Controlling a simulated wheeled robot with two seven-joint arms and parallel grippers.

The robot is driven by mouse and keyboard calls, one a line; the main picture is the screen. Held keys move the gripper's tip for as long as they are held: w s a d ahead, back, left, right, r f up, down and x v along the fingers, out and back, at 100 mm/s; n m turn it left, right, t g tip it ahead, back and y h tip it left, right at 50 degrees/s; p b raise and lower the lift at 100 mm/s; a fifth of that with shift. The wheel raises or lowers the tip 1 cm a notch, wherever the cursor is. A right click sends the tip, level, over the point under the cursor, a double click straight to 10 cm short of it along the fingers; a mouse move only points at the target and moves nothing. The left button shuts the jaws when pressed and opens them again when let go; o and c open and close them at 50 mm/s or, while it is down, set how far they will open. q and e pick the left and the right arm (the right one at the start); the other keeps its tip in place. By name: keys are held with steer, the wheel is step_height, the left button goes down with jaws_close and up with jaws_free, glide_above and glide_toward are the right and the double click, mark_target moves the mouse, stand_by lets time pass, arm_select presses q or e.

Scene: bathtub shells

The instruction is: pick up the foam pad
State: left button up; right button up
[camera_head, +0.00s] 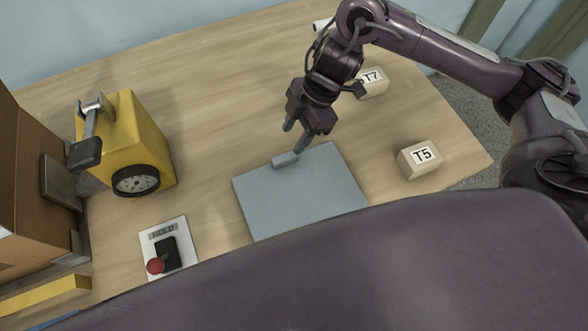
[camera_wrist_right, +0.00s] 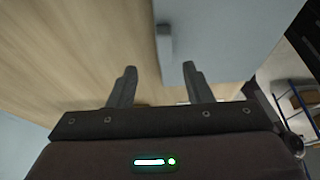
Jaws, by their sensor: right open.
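The foam pad (camera_head: 305,197) looks like a flat blue-grey square lying on the wooden table, with its near edge hidden behind my purple body. A small grey block or tab (camera_head: 285,160) sits at its far edge. My right gripper (camera_head: 296,137) is open and empty, just beyond that tab, fingers pointing down. In the right wrist view the tab (camera_wrist_right: 164,42) shows ahead of the space between the open fingers (camera_wrist_right: 160,68), apart from them. The pad (camera_wrist_right: 210,30) also shows there, at the upper right. My left gripper is not in view.
A yellow box with a dial (camera_head: 133,135) stands at the left, beside a brown box (camera_head: 30,190). A HOLD panel with a red knob (camera_head: 168,248) lies left of the pad. Blocks T5 (camera_head: 420,158) and T7 (camera_head: 372,82) stand at the right. The table's back left is clear.

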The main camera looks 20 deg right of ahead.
mark_target(282, 157)
steer(key=shift+s+a+f, duration=0.15)
steer(key=shift+a+f, duration=0.1)
steer(key=shift+f, duration=0.35)
steer(key=shift+s+a+f, duration=0.15)
steer(key=shift+a+f, duration=0.05)
steer(key=shift+f, duration=0.1)
steer(key=p+x, duration=0.1)
steer(key=x, duration=0.3)
steer(key=shift+s+a+f, duration=0.1)
steer(key=shift+a, duration=0.2)
steer(key=shift+f, duration=0.2)
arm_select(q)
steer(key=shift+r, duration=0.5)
arm_select(e)
jaws_close()
